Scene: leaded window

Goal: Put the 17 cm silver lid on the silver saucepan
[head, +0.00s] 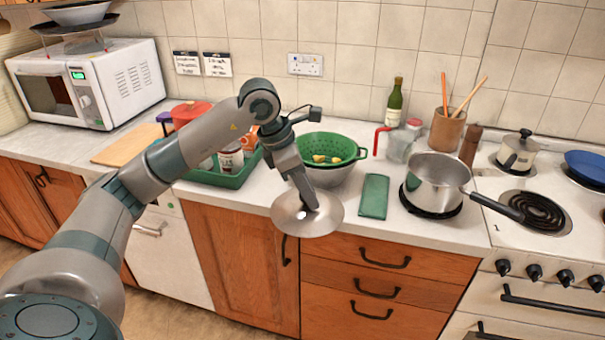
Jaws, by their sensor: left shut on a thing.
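The silver lid (326,222) is a round, shallow disc in front of the counter's front edge, above the drawers. My left gripper (308,208) is shut on the lid from above, at its middle; the fingertips hide the knob. The silver saucepan (432,182) stands open and upright on a dark round trivet on the counter, right of the lid. Its dark handle points right, over the front left hob ring. The lid is apart from the saucepan, with the green cloth between them in the picture. My right gripper is not in view.
A green folded cloth (374,196) lies left of the saucepan. A green colander in a bowl (327,148) stands behind the lid. A glass jug with a red handle (398,146), a utensil pot (446,131) and a pepper mill (470,146) stand behind the saucepan. The cooker (515,245) is at right.

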